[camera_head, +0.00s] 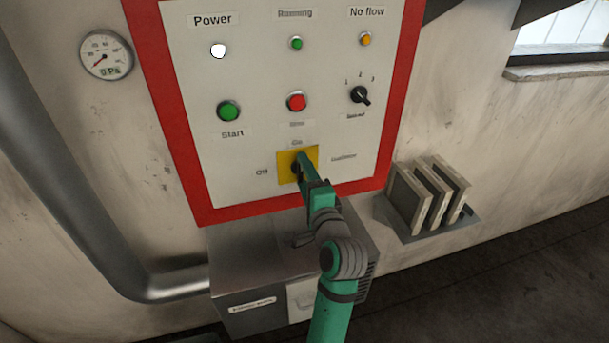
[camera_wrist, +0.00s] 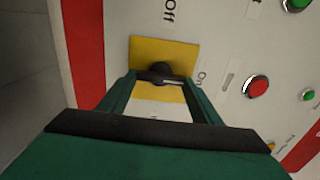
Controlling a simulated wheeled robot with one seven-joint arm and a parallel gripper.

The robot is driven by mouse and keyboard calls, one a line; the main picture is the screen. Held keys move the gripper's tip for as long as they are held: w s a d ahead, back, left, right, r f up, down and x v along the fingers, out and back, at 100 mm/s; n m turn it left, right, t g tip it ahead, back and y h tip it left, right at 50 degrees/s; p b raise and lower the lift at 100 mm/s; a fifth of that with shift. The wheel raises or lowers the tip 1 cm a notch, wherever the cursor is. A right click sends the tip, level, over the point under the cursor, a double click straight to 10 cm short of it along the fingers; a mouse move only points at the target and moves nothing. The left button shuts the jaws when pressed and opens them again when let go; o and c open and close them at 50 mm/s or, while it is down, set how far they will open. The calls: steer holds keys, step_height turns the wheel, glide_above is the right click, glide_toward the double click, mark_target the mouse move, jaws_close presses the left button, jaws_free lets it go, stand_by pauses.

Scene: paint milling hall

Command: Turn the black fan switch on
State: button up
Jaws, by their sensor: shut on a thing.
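The black fan switch (camera_wrist: 160,70) is a round knob on a yellow square plate (camera_wrist: 180,52); the plate also shows in the head view (camera_head: 311,155), low on the panel. In the head view "On" is above the plate and "Off" to its left. My gripper (camera_wrist: 160,77) is at the plate with its fingers shut on the knob; it also shows in the head view (camera_head: 298,165). In the wrist view a pale mark by the fingertips appears to run toward the "On" label. The fingers hide part of the knob.
The white, red-edged panel (camera_head: 260,75) carries a green start button (camera_head: 228,111), a red button (camera_head: 296,101) and a black selector (camera_head: 360,95). The white power lamp (camera_head: 218,50) looks lit. A grey box (camera_head: 235,260) juts out below, with plates (camera_head: 430,195) on the right.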

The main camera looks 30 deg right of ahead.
steer(key=shift+d, duration=0.1)
stand_by(0.3)
steer(key=o, duration=1.1)
steer(key=shift+c, duration=0.2)
steer(key=shift+s, duration=0.1)
steer(key=s+a, duration=0.1)
steer(key=s, duration=0.9)
steer(key=shift+s+a, duration=0.3)
steer(key=shift+a, duration=0.05)
